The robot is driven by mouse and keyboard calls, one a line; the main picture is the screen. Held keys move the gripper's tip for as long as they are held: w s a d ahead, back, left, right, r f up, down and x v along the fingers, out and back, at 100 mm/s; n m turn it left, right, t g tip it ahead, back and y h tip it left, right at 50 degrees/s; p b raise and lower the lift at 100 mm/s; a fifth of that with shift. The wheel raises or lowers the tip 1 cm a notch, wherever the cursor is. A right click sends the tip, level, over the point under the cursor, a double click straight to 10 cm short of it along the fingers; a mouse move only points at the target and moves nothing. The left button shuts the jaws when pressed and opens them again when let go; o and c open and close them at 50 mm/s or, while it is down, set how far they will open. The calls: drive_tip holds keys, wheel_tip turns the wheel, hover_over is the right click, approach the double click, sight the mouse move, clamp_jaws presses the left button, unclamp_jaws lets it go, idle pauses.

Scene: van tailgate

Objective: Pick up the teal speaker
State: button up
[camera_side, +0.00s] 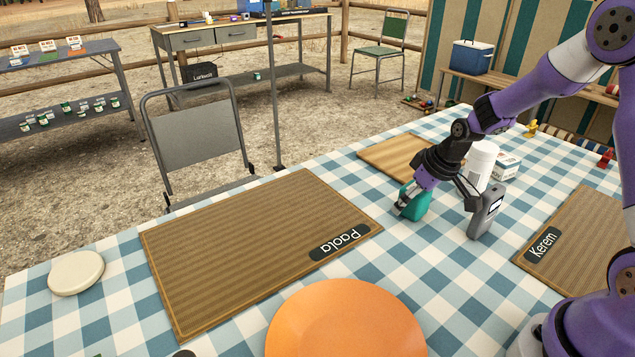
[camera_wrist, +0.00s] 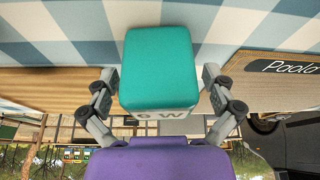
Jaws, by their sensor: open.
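The teal speaker (camera_side: 416,205) stands on the blue-and-white checked tablecloth, to the right of the Paola placemat. In the wrist view my gripper (camera_wrist: 160,98) has one finger at the left and one at the right of the speaker. A narrow gap seems to show at each side. Part of the speaker is hidden behind a finger in the side view.
A grey handheld device (camera_side: 486,212) stands close to the right of my gripper. Behind are a white cylinder (camera_side: 481,163), a small box (camera_side: 506,166) and a wooden board (camera_side: 388,153). The Paola placemat (camera_side: 230,245) and an orange plate (camera_side: 345,320) lie nearer the front.

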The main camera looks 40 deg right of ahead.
drive_tip(key=c, duration=1.4)
drive_tip(key=shift+r, duration=0.1)
